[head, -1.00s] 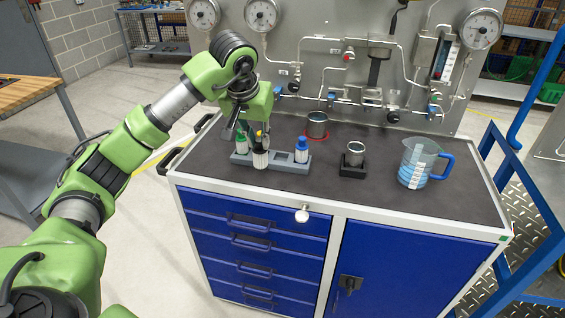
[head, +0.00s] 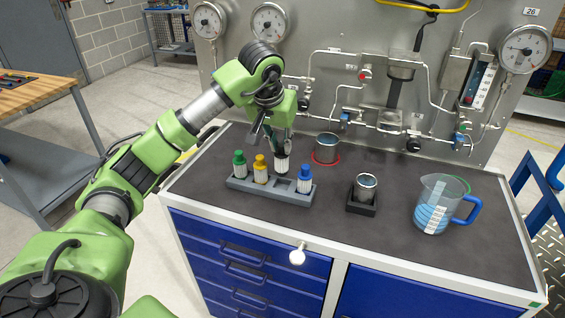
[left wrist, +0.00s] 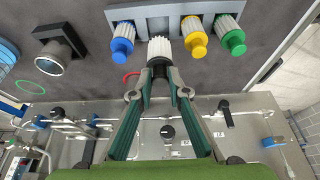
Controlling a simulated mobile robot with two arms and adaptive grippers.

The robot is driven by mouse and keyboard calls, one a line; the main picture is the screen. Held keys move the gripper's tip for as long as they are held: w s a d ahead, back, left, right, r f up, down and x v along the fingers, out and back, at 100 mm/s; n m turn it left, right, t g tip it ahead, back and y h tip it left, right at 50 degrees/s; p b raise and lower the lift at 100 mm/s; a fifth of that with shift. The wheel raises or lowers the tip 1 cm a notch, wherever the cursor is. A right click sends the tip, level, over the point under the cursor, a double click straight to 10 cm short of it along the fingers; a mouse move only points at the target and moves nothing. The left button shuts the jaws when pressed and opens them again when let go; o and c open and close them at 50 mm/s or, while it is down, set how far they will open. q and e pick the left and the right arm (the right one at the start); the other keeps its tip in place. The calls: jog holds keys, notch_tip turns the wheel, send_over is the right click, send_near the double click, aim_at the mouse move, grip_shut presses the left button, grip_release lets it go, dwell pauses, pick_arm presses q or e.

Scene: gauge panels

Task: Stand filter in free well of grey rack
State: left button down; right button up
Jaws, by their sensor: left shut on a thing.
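The grey rack (head: 240,187) stands on the dark cabinet top. It holds a green-capped filter (head: 239,164), a yellow-capped filter (head: 261,169) and a blue-capped filter (head: 304,178). The free well (head: 282,184) is between yellow and blue. My left gripper (head: 279,148) is shut on a white ribbed filter (head: 282,165). In the head view it appears just behind the free well, roughly upright. In the left wrist view the held filter (left wrist: 160,49) is between the fingertips, near the rack's gap; its cap is mostly hidden. Whether its bottom clears the rack is unclear. My right gripper is out of view.
Another cup (head: 364,187) sits on a black block to the right. A jug (head: 433,205) of blue liquid is further right. The pipe-and-gauge panel (head: 325,85) rises behind the worktop.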

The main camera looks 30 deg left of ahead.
aim_at(280, 156)
pick_arm(q)
jog(key=shift+s+f, duration=0.1)
jog(key=shift+f, duration=0.7)
jog(key=f, duration=0.2)
jog(key=f+p, duration=0.1)
jog(key=shift+w+f, duration=0.25)
jog(key=shift+f, duration=0.15)
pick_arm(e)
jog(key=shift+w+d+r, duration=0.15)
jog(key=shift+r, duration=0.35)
pick_arm(q)
jog(key=shift+f, duration=0.2)
jog(key=c, duration=1.9)
grip_release()
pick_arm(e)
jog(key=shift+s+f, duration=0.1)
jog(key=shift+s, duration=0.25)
